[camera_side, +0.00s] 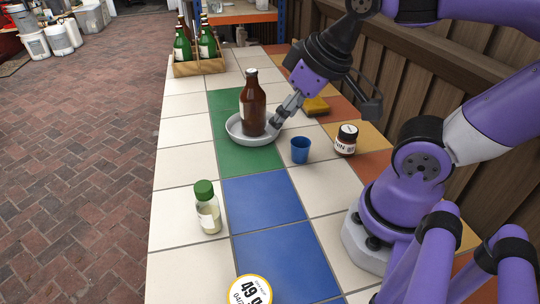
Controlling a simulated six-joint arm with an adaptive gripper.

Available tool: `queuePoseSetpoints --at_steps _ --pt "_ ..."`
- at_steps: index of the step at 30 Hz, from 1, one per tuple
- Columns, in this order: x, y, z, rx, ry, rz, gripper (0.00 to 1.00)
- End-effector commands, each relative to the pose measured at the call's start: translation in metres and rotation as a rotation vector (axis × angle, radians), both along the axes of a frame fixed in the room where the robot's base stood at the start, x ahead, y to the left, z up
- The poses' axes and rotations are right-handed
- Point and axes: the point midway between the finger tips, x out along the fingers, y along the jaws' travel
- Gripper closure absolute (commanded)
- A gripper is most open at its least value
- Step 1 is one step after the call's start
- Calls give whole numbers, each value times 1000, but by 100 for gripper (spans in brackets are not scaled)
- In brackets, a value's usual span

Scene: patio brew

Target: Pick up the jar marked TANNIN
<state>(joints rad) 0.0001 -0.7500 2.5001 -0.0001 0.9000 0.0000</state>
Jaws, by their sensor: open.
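My gripper (286,112) is open and points down to the left, beside the brown bottle (253,104) at the right side of the grey dish. The gripper is apart from the jar, to its upper left. Whether the fingers touch the bottle or the dish I cannot tell.
The bottle stands in a round grey dish (262,141). A blue cup (300,150) is left of the jar. A green-capped bottle (207,208) and a round label (250,290) are nearer the front. A wooden crate (199,66) holds bottles.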

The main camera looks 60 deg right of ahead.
Motion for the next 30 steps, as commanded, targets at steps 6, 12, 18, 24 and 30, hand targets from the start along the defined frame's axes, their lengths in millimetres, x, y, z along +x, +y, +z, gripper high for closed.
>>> queuePoseSetpoints --at_steps 6,12,18,24,30 --pt "0 0 0 0 0 0 1" --pt "0 0 0 0 0 0 1" --pt "1 -3 0 -4 6 -5 1" --pt "8 -59 -10 -65 151 -84 1" --pt "-14 -152 -36 -47 373 -151 1"
